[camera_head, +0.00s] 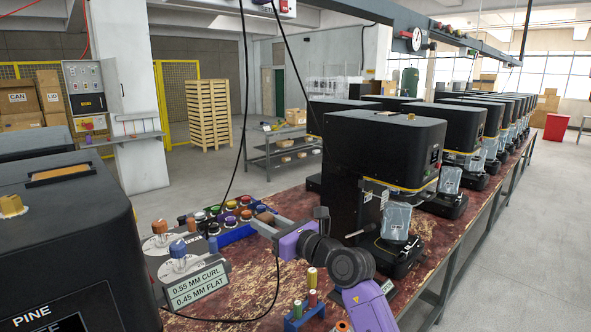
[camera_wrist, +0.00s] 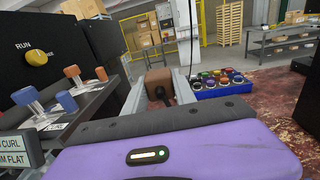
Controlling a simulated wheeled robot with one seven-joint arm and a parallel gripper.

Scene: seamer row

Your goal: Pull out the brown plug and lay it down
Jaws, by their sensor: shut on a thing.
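My gripper (camera_head: 262,224) is at the end of my purple wrist, over the worn red bench top. In the wrist view, my gripper (camera_wrist: 159,88) has its two grey fingers on either side of a brown block, the brown plug (camera_wrist: 157,78), and is shut on it. A dark round part shows on the plug's near side. The brown plug (camera_head: 266,217) also shows at my fingertips in the head view. It seems to be above the bench, but I cannot tell whether its underside touches anything.
A blue rack (camera_head: 236,233) of colored caps stands just behind my gripper. Grey gauge blocks (camera_head: 190,272) with blue and orange-brown knobs stand at left. A small blue stand (camera_head: 304,316) with colored pins is near the front. Black seamers (camera_head: 380,150) line the right.

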